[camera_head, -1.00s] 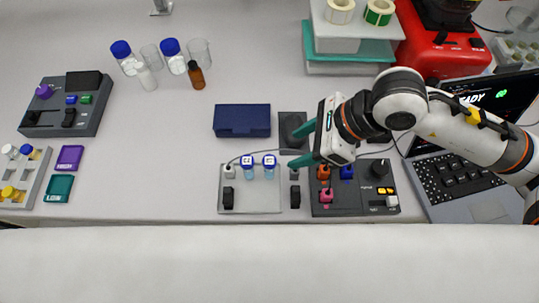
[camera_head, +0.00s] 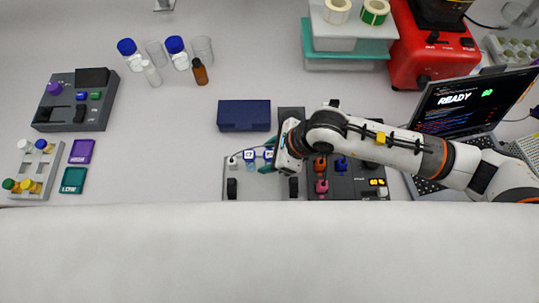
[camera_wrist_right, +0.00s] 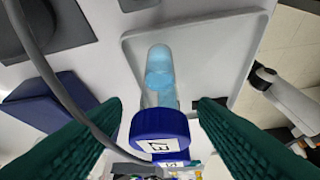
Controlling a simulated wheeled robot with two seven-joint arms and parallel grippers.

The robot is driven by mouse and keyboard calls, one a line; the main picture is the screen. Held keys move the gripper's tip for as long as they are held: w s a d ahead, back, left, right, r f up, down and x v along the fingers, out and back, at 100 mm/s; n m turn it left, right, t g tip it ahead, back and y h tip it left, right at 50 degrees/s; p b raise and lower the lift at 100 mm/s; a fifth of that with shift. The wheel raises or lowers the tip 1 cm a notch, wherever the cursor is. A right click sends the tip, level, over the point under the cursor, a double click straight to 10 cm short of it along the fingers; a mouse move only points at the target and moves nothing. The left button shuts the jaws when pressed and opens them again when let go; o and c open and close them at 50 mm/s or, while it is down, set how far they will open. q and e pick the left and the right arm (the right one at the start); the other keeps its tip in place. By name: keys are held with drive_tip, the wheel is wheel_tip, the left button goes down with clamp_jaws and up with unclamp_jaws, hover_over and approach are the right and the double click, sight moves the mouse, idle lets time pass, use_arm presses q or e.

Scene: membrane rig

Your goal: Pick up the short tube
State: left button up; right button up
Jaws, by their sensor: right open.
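Two small tubes with blue-rimmed white-topped caps stand at the grey plate (camera_head: 258,190) in the head view: a left tube (camera_head: 249,155) and a right tube (camera_head: 268,153). I cannot tell from their size which is shorter. My right gripper (camera_head: 270,165) is at the right tube, partly covering it. In the right wrist view, one tube with a blue cap (camera_wrist_right: 158,128) and pale blue liquid lies between the green fingers of my open right gripper (camera_wrist_right: 159,104). Gaps show on both sides. My left gripper is not in view.
A grey cable (camera_wrist_right: 62,85) runs close past the left finger in the wrist view. A dark blue box (camera_head: 244,115) lies behind the plate. A dark control box (camera_head: 345,180) with coloured knobs and a laptop (camera_head: 470,105) are to the right. Bare table lies left of the plate.

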drive_tip(key=c, duration=1)
drive_tip(key=shift+c, duration=0.2)
